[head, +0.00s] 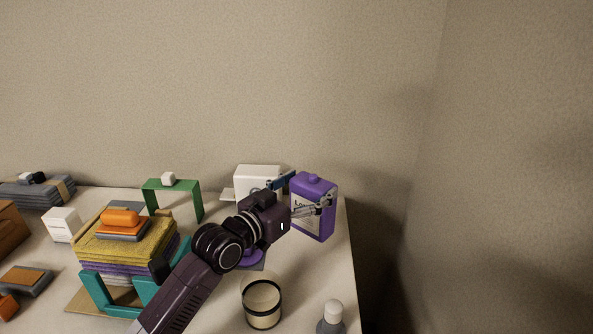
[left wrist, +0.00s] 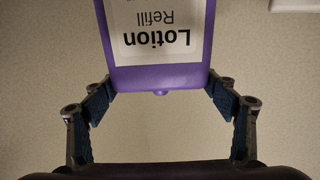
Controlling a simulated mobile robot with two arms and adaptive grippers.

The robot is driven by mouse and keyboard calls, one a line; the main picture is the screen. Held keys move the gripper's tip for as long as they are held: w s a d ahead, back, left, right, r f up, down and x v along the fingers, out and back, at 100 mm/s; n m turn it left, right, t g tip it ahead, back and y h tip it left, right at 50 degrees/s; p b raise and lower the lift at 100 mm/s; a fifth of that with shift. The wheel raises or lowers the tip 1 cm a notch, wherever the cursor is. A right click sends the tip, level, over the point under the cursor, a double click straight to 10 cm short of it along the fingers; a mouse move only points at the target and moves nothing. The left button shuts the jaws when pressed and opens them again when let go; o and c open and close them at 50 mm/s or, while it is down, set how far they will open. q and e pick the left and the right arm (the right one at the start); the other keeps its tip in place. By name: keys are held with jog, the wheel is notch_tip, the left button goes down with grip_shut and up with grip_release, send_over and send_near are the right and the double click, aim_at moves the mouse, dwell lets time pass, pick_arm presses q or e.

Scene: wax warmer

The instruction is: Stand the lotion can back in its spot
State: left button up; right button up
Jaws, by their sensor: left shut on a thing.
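The purple lotion can (head: 314,220) is near the right end of the table, upright or nearly so, with its cap on top. My left gripper (head: 308,194) is shut on it, one finger on each side. In the left wrist view the can (left wrist: 160,76) sits between the fingertips, its "Lotion Refill" label upside down in the picture. I cannot tell whether its base touches the table. A purple flat piece (head: 252,259) shows partly below my left gripper; the rest is hidden. My right gripper is not in view.
A white box (head: 257,177) stands behind my gripper. A black-rimmed jar (head: 262,302) and a white-capped bottle (head: 333,314) stand in front. A teal holder with folded towels (head: 110,248) and a green stand (head: 172,185) are left. The table's right edge is close to the can.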

pick_arm(q)
jog(key=shift+s+d+r, duration=0.2)
jog(key=shift+s, duration=0.05)
jog(key=shift+w+a, duration=0.1)
jog(key=shift+f, duration=0.2)
jog(key=shift+f+b, duration=0.35)
jog(key=shift+f, duration=0.25)
jog(key=shift+f+b, duration=1.4)
jog(key=shift+f, duration=0.85)
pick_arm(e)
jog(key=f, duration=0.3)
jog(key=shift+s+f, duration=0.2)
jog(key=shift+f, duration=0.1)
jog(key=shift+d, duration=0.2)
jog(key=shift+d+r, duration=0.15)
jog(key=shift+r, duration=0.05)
